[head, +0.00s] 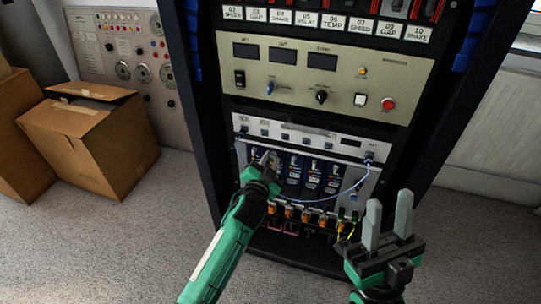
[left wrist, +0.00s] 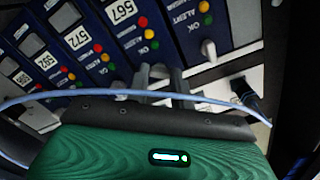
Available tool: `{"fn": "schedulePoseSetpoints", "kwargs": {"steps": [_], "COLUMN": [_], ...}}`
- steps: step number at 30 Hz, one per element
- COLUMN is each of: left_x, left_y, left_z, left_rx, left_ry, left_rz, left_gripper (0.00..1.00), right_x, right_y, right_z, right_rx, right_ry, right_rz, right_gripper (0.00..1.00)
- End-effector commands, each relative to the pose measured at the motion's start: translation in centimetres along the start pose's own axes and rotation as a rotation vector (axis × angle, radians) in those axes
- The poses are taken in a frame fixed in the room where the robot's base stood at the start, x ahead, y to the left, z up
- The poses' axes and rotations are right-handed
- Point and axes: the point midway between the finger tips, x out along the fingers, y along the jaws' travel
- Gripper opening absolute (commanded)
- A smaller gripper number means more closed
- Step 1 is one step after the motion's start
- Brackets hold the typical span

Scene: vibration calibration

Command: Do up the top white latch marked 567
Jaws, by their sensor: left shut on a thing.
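The module marked 567 (left wrist: 118,12) is a dark blue unit with red, yellow and green lights in the left wrist view. My left gripper (left wrist: 165,78) is shut at the end of this module beside its lights, on the top white latch marked 567, which the fingers mostly hide. In the head view, my left gripper (head: 268,159) is at the top of the row of blue modules (head: 312,176). A neighbouring module has a similar pale latch (left wrist: 208,49), clear of the fingers. My right gripper (head: 388,222) is open and empty, at the lower right in front of the rack.
A light blue cable (head: 358,187) loops across the module row and passes close to my left gripper in the left wrist view (left wrist: 110,93). Orange connectors (head: 305,214) line the bottom. Cardboard boxes (head: 95,135) stand on the left; the carpet beside them is clear.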

Motion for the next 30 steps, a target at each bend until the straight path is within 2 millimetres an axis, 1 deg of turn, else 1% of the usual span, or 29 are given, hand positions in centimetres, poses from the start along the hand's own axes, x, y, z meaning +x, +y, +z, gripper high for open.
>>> {"fn": "schedulePoseSetpoints", "kwargs": {"steps": [1, 3, 6, 12, 21, 30], "left_x": [0.0, 0.0, 0.0, 0.0, 0.0, 0.0], "left_y": [-0.1, -0.1, -0.1, 0.0, 0.0, 0.1], "left_z": [-0.3, -0.2, -0.2, -0.2, -0.1, 0.0], "left_rx": [0.045, 0.112, 0.207, 0.397, 0.665, 0.857], "left_ry": [0.000, 0.000, 0.000, 0.001, 0.002, 0.002], "left_rz": [0.001, 0.001, 0.001, 0.001, 0.001, 0.001], "left_gripper": [0.01, 0.01, 0.01, 0.01, 0.01, 0.01], "right_x": [0.0, -0.6, -1.5, -3.5, -6.1, -7.6], "right_y": [-0.1, -0.3, -0.5, -1.1, -1.8, -2.3], "right_z": [1.1, 2.6, 4.5, 7.1, 9.3, 10.2], "right_rx": [0.009, 0.020, 0.036, 0.062, 0.089, 0.104], "right_ry": [-0.079, -0.178, -0.301, -0.495, -0.683, -0.780], "right_rz": [0.006, 0.013, 0.021, 0.030, 0.036, 0.038], "right_gripper": [0.36, 0.36, 0.36, 0.36, 0.36, 0.36]}}
